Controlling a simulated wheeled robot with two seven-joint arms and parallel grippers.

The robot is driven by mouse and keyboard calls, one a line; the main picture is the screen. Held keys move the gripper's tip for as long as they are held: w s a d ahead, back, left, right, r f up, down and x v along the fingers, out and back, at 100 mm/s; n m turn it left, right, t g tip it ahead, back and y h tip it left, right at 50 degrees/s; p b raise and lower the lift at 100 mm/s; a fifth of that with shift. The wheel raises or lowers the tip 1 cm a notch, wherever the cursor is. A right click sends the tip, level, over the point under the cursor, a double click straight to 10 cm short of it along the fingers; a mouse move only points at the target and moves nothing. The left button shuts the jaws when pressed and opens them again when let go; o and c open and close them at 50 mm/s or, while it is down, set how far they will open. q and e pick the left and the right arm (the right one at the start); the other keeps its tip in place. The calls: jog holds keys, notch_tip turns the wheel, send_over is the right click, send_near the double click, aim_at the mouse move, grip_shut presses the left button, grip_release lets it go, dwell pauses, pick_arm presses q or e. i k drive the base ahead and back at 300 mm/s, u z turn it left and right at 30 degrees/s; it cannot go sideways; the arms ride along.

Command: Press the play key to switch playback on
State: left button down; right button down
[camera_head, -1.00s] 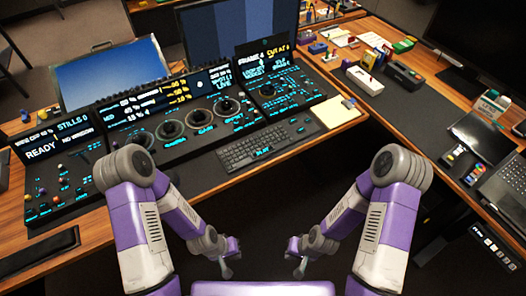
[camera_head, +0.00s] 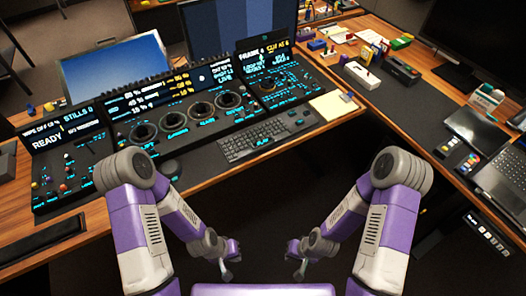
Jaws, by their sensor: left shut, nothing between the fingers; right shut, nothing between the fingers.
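The play key (camera_head: 262,141) is a small cyan-lettered "PLAY" label at the front edge of the dark keyboard block (camera_head: 250,135) on the control panel. The panel's displays include one reading "READY" (camera_head: 46,142). My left gripper (camera_head: 226,274) is shut and empty, low in front of the desk. My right gripper (camera_head: 299,274) is shut and empty beside it, to the right. Both are well below and apart from the play key, and neither touches the panel.
Several trackball rings (camera_head: 201,110) lie behind the keyboard. A yellow notepad (camera_head: 333,104) is to its right. The wooden desk edge (camera_head: 120,226) runs in front of the panel. On the right desk are a laptop (camera_head: 502,180) and small boxes. The space between my arms is clear.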

aim_at(268, 140)
jog(key=k, duration=1.15)
jog(key=z, duration=0.5)
jog(key=i, duration=0.55)
jog(key=z, duration=0.9)
jog(key=i, duration=1.35)
jog(key=u, duration=1)
jog(key=i, duration=0.8)
jog(key=u, duration=0.95)
